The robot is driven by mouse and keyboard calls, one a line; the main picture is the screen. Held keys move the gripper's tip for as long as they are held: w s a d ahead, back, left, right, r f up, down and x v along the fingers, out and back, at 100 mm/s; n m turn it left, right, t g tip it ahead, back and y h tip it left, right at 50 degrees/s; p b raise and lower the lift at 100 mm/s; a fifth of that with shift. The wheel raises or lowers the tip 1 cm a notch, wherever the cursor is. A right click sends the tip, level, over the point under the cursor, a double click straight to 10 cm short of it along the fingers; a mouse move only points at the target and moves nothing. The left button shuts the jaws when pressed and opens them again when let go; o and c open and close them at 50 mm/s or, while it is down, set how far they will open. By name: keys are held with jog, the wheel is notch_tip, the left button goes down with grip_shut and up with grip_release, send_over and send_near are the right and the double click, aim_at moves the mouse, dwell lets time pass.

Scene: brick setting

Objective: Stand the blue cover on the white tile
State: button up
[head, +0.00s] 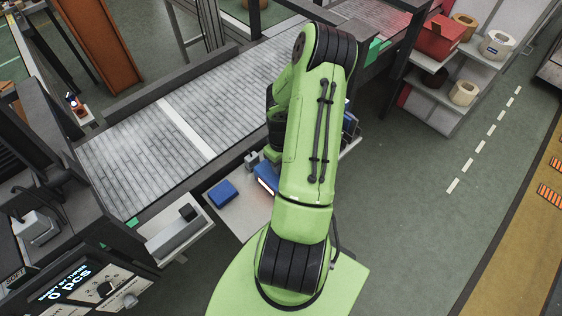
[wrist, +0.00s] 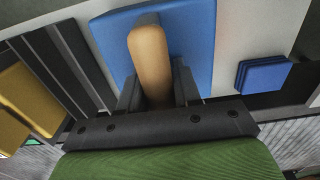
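The blue cover (wrist: 190,35) looks like a flat blue panel with a tan bar-shaped handle (wrist: 150,58) in the wrist view. My gripper (wrist: 158,92) has its dark fingers close against both sides of the handle. The fingertips and the handle's foot are partly hidden. In the head view, my arm covers the gripper, and a blue edge with a bright strip (head: 266,186) shows beside it. A white surface (wrist: 252,28) lies behind the panel in the wrist view; I cannot tell whether it is the white tile or the tabletop.
A smaller blue block (head: 222,193) lies on the white tabletop (head: 238,222); a ridged blue block (wrist: 262,75) shows in the wrist view. A yellow piece (wrist: 28,100) is at the left there. A grey slatted conveyor (head: 145,140) runs behind the table. Shelves (head: 440,105) stand at right.

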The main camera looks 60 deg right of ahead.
jog(key=o, duration=0.4)
jog(key=shift+o, duration=0.2)
